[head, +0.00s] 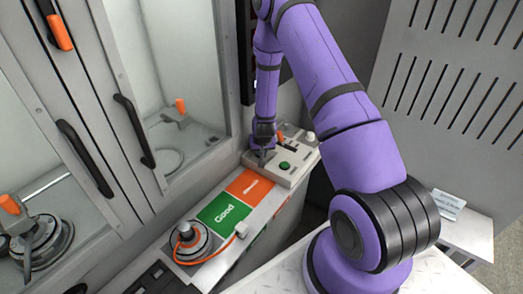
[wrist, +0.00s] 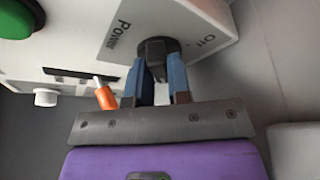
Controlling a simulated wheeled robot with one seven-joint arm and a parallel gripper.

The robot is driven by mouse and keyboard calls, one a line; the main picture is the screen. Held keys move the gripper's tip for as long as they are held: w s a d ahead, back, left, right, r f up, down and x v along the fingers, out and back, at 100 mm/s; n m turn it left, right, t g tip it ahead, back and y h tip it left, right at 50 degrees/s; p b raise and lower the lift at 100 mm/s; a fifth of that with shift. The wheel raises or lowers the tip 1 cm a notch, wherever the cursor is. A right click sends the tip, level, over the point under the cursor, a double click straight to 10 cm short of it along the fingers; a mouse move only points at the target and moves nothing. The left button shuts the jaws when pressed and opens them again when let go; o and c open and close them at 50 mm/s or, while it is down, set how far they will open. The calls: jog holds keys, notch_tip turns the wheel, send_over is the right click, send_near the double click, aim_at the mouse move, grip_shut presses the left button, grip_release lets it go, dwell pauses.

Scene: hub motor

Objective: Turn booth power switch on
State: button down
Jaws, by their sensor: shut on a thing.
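The booth power switch (wrist: 155,46) is a dark round knob on a pale box face, with "Power" printed to its left and "Off" to its right in the wrist view. My gripper (wrist: 160,68) is shut on the power switch, with a blue-lined finger on each side of it. In the head view my gripper (head: 263,152) reaches down to the left end of the grey control box (head: 293,178). There the switch is hidden or too small to make out. I cannot read the switch's exact setting.
The control box carries a green button (head: 284,166), an orange-handled lever (wrist: 105,97) and a white knob (head: 310,136). Green "Good" (head: 222,212) and orange (head: 250,186) panels lie before it, then a motor part (head: 190,243). Glass-doored cabinets (head: 183,55) stand left.

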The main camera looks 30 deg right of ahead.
dwell(0.4)
jog(key=c, duration=1.1)
grip_release()
jog(key=shift+o, duration=0.2)
jog(key=shift+r, duration=0.1)
jog(key=v, duration=1)
jog(key=shift+r, duration=0.3)
